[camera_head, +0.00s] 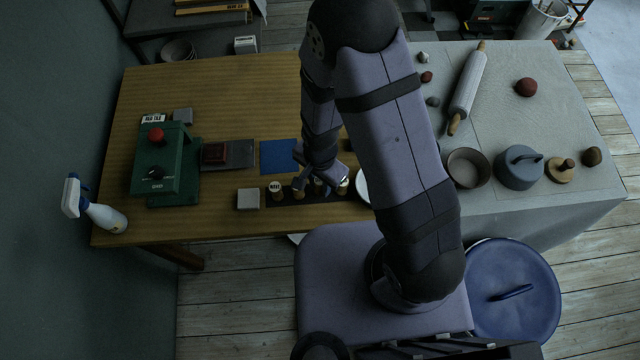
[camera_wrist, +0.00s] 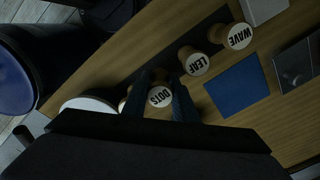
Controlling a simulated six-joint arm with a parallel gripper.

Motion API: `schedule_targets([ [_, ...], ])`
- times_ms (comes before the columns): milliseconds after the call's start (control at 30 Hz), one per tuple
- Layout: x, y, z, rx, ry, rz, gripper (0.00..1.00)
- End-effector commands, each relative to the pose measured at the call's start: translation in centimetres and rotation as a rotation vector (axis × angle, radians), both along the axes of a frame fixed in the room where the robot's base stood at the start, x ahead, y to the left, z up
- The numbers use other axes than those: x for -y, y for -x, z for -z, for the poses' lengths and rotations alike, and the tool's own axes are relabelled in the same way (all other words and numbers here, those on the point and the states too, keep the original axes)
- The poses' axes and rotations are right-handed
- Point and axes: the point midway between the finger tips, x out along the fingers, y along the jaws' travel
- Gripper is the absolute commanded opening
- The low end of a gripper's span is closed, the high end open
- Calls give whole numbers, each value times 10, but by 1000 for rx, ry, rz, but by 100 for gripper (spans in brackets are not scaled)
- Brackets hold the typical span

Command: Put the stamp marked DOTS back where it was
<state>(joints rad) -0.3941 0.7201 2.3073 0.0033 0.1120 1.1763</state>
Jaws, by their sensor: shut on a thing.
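My gripper (camera_head: 320,183) is over the right part of a dark strip (camera_head: 308,203) near the table's front edge. In the wrist view its fingers (camera_wrist: 161,101) are shut on the DOTS stamp (camera_wrist: 159,97), which is upright with its round pale label up. The DOTS stamp is in line with the LEAF stamp (camera_wrist: 197,64) and the WAVE stamp (camera_wrist: 239,36); the WAVE stamp also shows in the head view (camera_head: 275,188). Another stamp (camera_head: 343,187) stands right of the gripper. The fingers hide the DOTS stamp's lower part, so I cannot tell whether it touches the strip.
A blue pad (camera_head: 280,156) lies behind the strip, and a grey block (camera_head: 248,198) is at its left. A green machine (camera_head: 160,160) with a red knob stands further left. A white round dish (camera_head: 362,187) is close to the right. The table's back left is largely clear.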

Motion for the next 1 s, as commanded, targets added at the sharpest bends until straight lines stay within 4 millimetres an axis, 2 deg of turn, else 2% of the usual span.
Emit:
schedule_targets([
  [200, 0, 0, 16, -1, 0, 0, 9],
  [667, 0, 0, 21, 1, -1, 0, 9],
  [700, 0, 0, 20, 1, -1, 0, 35],
  [733, 0, 0, 20, 1, -1, 0, 42],
  [1000, 0, 0, 20, 1, -1, 0, 44],
])
